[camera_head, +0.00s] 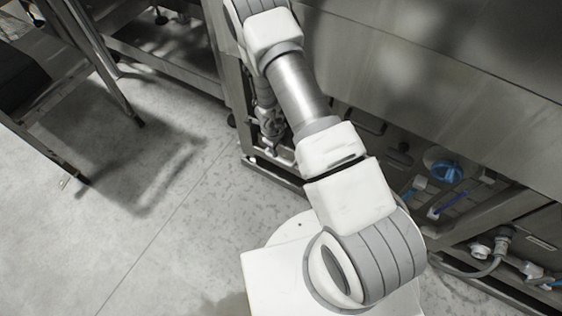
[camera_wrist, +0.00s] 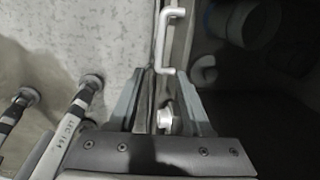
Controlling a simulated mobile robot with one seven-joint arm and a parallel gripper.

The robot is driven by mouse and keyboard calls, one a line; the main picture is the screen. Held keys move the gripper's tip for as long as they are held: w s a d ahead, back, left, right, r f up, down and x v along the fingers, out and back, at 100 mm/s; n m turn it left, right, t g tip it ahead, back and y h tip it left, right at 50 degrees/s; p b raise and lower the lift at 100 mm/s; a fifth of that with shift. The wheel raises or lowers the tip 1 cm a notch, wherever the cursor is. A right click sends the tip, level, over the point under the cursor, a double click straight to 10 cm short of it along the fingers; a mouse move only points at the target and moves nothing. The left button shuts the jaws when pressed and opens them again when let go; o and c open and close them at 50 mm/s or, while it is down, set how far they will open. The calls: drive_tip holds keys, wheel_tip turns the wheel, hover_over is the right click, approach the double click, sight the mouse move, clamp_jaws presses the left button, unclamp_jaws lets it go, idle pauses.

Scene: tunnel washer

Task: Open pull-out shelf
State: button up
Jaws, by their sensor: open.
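My gripper (camera_wrist: 164,85) is open in the wrist view, its two dark fingers apart. A narrow grey upright edge (camera_wrist: 162,60) runs between the fingers. A pale bent handle (camera_wrist: 176,35) is fixed along this edge, just beyond the fingertips. A small round pale knob (camera_wrist: 165,117) shows between the fingers, closer to the palm. I cannot tell whether a finger touches any of these. Which part is the pull-out shelf is not clear. In the head view my arm reaches up past the top edge, so the gripper is out of that picture.
A large steel machine body (camera_head: 440,60) fills the right of the head view, with pipes and a blue fitting (camera_head: 447,171) in its open lower frame. A dark stand with metal legs (camera_head: 100,60) is at the upper left. The grey floor (camera_head: 150,200) between is clear.

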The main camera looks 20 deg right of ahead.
sight(282, 160)
drive_tip(key=f+b, duration=0.1)
drive_tip(key=f, duration=0.2)
drive_tip(key=w+d+f+b, duration=0.1)
drive_tip(key=f+b, duration=0.1)
drive_tip(key=f, duration=0.2)
drive_tip(key=f+b, duration=0.1)
drive_tip(key=f, duration=0.3)
drive_tip(key=shift+w+d+f+b, duration=0.1)
drive_tip(key=shift+w+d+b, duration=0.1)
drive_tip(key=shift+w+b, duration=0.1)
drive_tip(key=shift+c, duration=0.3)
clamp_jaws()
idle(0.6)
